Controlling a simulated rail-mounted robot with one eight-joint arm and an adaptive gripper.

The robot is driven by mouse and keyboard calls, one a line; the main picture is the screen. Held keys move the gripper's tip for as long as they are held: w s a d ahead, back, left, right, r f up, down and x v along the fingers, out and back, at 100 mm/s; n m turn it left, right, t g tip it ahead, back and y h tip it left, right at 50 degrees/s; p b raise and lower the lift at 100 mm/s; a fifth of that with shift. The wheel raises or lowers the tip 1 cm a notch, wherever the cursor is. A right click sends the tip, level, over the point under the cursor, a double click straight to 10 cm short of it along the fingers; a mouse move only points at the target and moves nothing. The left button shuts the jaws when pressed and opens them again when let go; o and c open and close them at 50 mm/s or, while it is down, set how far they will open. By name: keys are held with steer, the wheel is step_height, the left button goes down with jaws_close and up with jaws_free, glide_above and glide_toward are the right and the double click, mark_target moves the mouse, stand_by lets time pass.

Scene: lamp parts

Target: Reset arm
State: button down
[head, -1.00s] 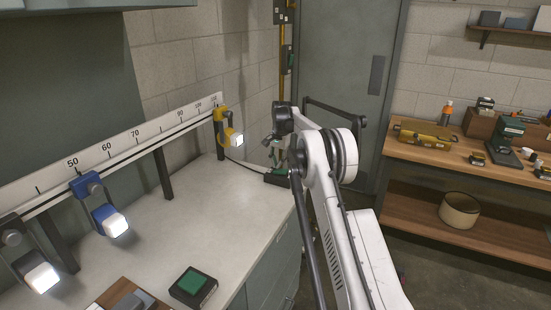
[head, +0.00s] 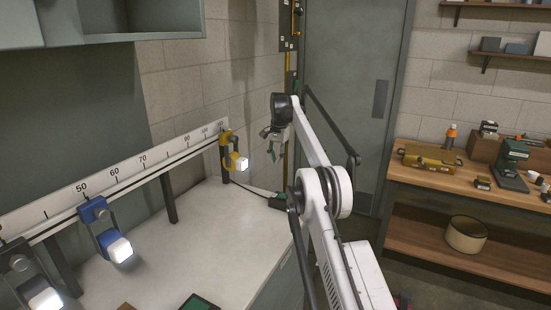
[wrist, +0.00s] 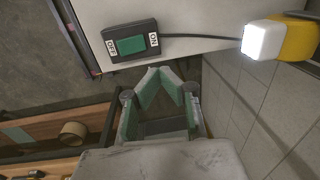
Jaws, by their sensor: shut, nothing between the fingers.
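My gripper (head: 274,150) is raised above the far end of the white counter, just right of the yellow lamp (head: 230,150). In the wrist view my gripper (wrist: 160,72) has its green-padded fingers together at the tips, with nothing between them. A dark switch box with a green rocker and OFF and ON marks (wrist: 131,44) lies past the fingertips on the counter edge. It also shows below my gripper in the head view (head: 279,201). The yellow lamp's lit white head (wrist: 264,41) is at the upper right of the wrist view.
A numbered rail (head: 130,172) runs along the counter (head: 165,255) and carries a blue lamp (head: 103,228) and a grey lamp (head: 30,283). A grey door (head: 352,90) stands behind my arm. A wooden bench (head: 440,176) with a yellow case (head: 432,158) is at right.

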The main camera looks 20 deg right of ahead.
steer(key=shift+r, duration=0.2)
stand_by(0.5)
steer(key=s+a+r+n+t, duration=0.1)
steer(key=s+a+r, duration=0.25)
steer(key=r, duration=0.35)
steer(key=s+a+r+n, duration=0.1)
steer(key=s+a+r, duration=0.1)
steer(key=a+r, duration=0.3)
steer(key=s+a+r+n+t+b, duration=0.1)
steer(key=s+a+r+n, duration=0.2)
steer(key=s, duration=0.4)
steer(key=s+a+r+t+b, duration=0.1)
steer(key=s+a+r, duration=0.35)
steer(key=s, duration=0.35)
steer(key=s+a+f+n+t, duration=0.1)
steer(key=s+a, duration=0.2)
steer(key=s, duration=0.7)
steer(key=s+a+f+n+t, duration=0.1)
steer(key=s+a+f+n, duration=0.1)
steer(key=s, duration=0.7)
steer(key=s+a+f+n, duration=0.1)
steer(key=s+a+f, duration=0.1)
steer(key=s+f, duration=0.4)
steer(key=s+a+f+n+t, duration=0.1)
steer(key=s+f, duration=0.6)
steer(key=s, duration=0.5)
steer(key=shift+a+f+h+b, duration=0.3)
steer(key=shift+a+b, duration=0.05)
steer(key=shift+b, duration=0.1)
